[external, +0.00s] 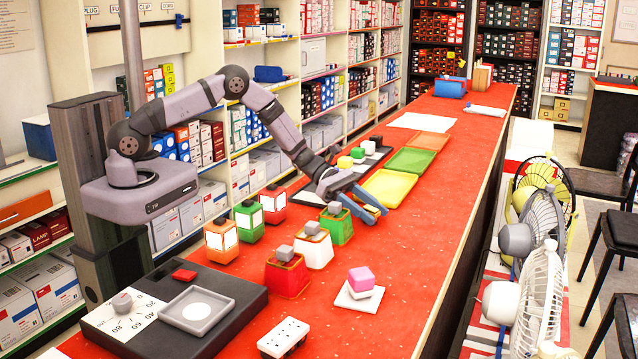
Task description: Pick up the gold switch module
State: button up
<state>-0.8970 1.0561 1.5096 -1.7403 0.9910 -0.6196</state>
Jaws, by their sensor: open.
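My gripper (370,210) has blue fingers and hangs low over the red counter, near its middle. It is open, and I see nothing between its fingers. A small yellow block (345,163), which may be the gold switch module, sits on a dark strip behind and left of the gripper, apart from it. A green block (357,154) and pale blocks sit beside it. A green holder (336,226) with a grey cube on top stands just left of the fingers; I cannot tell whether they touch it.
Yellow (389,188), green (411,161) and orange (428,141) trays lie beyond the gripper. White (314,247) and red (287,276) holders with grey cubes, coloured lamp-like blocks (249,222), a pink cube (361,279), a scale (172,315) and a white socket block (283,337) stand nearer. The right counter edge is clear.

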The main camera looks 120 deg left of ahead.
aim_at(371, 208)
grip_shut()
jog(key=shift+r+b, duration=0.9)
jog(key=shift+r, duration=4.15)
